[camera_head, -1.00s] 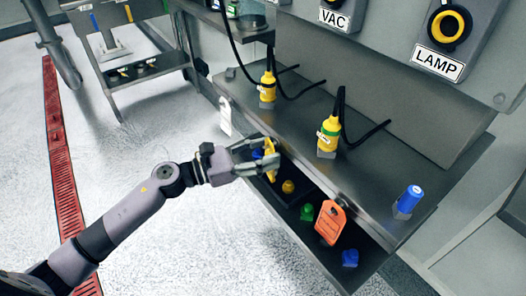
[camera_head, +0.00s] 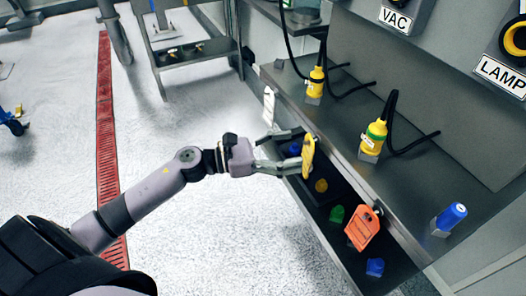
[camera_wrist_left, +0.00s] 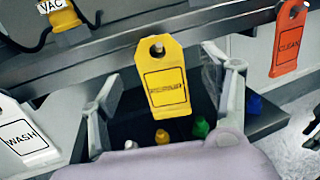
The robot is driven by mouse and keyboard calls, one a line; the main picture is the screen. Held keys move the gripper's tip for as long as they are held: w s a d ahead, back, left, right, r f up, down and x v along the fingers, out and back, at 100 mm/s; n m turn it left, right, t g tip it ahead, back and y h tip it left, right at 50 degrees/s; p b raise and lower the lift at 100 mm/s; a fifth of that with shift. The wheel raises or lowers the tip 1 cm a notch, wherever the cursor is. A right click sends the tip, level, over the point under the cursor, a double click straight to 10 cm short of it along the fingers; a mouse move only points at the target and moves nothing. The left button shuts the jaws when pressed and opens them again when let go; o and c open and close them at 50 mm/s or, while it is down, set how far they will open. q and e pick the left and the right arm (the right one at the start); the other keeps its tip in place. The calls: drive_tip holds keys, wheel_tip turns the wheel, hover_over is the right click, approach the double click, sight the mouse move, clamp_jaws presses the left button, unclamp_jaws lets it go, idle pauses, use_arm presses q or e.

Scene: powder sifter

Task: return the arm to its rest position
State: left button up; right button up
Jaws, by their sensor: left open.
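My left gripper (camera_head: 296,151) is at the front edge of the grey bench, its fingers spread on either side of a yellow tag. The yellow tag (camera_wrist_left: 166,80) hangs by its hole from a peg on the bench edge, in the wrist view between the open fingers and apart from them. It also shows in the head view (camera_head: 309,157) at the fingertips. The left arm (camera_head: 150,195) reaches in from the lower left. My right gripper is not in view.
A white WASH tag (camera_wrist_left: 24,132) and an orange CLEAN tag (camera_wrist_left: 290,40) hang to either side. A lower shelf holds several coloured plugs, one green (camera_head: 337,214). Yellow connectors (camera_head: 374,137) and a blue one (camera_head: 450,216) stand on the bench (camera_head: 345,110).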

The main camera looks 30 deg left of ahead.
use_arm(q)
drive_tip(key=v, duration=0.8)
